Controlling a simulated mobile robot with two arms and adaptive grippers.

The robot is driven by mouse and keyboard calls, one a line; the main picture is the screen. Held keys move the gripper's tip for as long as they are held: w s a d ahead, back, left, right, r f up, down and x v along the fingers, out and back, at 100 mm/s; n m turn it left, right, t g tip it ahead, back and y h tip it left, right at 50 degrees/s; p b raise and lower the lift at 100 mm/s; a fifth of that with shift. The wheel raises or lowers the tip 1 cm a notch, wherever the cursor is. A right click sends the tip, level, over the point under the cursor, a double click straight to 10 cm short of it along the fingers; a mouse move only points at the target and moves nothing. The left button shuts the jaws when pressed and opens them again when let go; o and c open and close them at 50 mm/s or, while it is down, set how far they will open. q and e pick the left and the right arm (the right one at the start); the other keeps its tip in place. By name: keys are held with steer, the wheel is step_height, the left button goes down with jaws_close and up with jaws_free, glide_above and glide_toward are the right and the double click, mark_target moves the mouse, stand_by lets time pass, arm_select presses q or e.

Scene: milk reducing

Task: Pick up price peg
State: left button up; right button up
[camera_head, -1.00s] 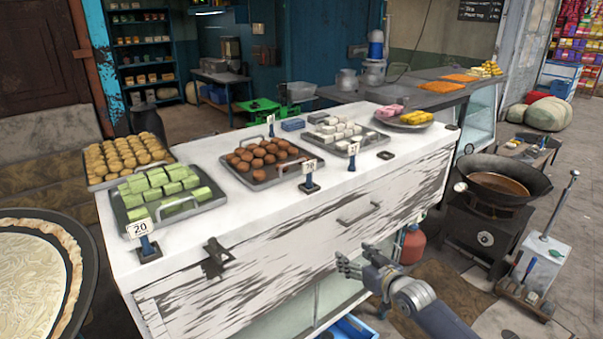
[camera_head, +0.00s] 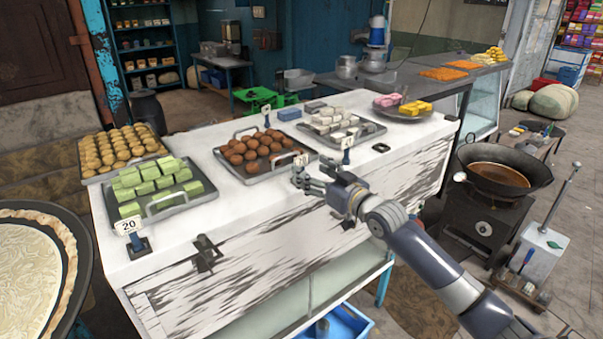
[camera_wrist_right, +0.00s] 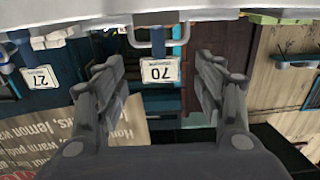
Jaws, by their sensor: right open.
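Several price pegs with white number cards stand on the white counter (camera_head: 240,200). One peg (camera_head: 302,159) is at the front edge by the tray of brown balls, partly hidden behind my right gripper (camera_head: 303,179). In the right wrist view, which looks upside down, its card (camera_wrist_right: 160,71) reads 70 and shows between the two spread fingers (camera_wrist_right: 158,84). My right gripper is open and empty; I cannot tell whether it touches the peg. Another peg (camera_head: 347,143) stands to the right; its card (camera_wrist_right: 40,77) reads 27. A peg marked 20 (camera_head: 128,226) is at the front left. My left gripper is not in view.
Trays of green sweets (camera_head: 190,196), brown balls (camera_head: 225,152) and white sweets (camera_head: 375,131) sit on the counter behind the pegs. A metal latch (camera_head: 205,253) is on the counter front. A wok (camera_head: 500,172) stands at the right.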

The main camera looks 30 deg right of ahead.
mark_target(302, 163)
steer(key=shift+w+r, duration=0.15)
steer(key=shift+w, duration=0.15)
steer(key=w+p, duration=0.2)
steer(key=w, duration=0.2)
steer(key=shift+a, duration=0.15)
steer(key=shift+w, duration=0.35)
steer(key=shift+s, duration=0.1)
steer(key=c, duration=1.2)
